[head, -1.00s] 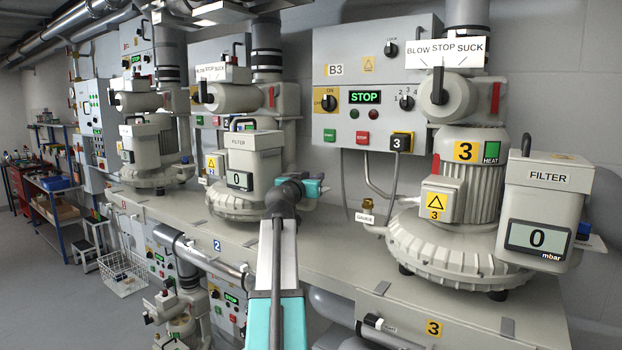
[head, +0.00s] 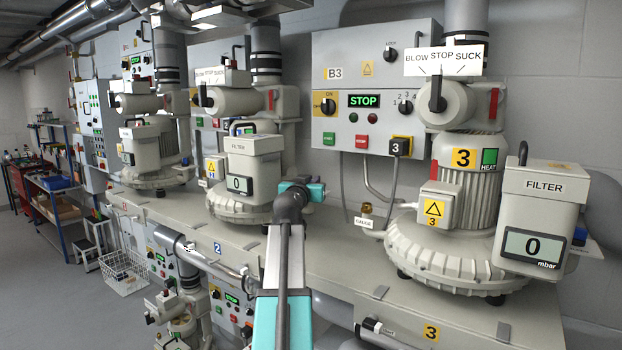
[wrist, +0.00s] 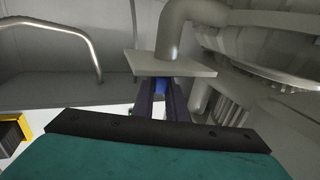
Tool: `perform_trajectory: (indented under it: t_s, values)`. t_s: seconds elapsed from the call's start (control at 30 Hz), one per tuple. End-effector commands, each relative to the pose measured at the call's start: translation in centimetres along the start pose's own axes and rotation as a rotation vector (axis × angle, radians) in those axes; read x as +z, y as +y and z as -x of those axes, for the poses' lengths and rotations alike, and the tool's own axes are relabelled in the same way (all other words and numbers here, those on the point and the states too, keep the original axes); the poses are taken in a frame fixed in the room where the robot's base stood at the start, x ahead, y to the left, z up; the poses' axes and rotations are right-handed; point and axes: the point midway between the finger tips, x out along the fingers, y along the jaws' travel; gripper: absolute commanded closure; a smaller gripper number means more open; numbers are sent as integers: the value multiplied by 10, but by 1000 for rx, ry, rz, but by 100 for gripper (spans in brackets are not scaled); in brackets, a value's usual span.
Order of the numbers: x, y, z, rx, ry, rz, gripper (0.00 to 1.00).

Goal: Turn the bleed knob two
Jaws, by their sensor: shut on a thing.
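In the wrist view my gripper's dark fingers (wrist: 163,103) are shut on a small blue knob (wrist: 161,85) under a pale square plate. In the head view the fingers are hidden by my wrist, which reaches beside blower two. Blower two's filter box (head: 253,165) stands just left of my wrist, its display (head: 239,185) reading 0. The number 2 label (head: 217,246) is on the bench front below. Which way the knob is turned cannot be seen.
Blower three's filter box (head: 541,215) stands at the right, its display also 0, with a blue part at its side. Control panel B3 (head: 345,90) on the wall shows STOP. A curved metal pipe (wrist: 92,45) lies at the left of the wrist view.

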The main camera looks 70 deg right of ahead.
Motion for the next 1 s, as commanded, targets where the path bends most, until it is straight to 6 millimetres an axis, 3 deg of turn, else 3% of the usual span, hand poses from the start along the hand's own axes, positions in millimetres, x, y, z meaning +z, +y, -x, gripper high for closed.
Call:
perform_trajectory:
  t_s: [0.53,0.57,0.63,1.0]
  values:
    - [-1,-3,1,-47,6,-6,100]
    - [-1,-3,1,-47,6,-6,82]
    - [-1,-3,1,-46,6,-5,71]
    - [-1,-1,2,-43,6,-4,69]
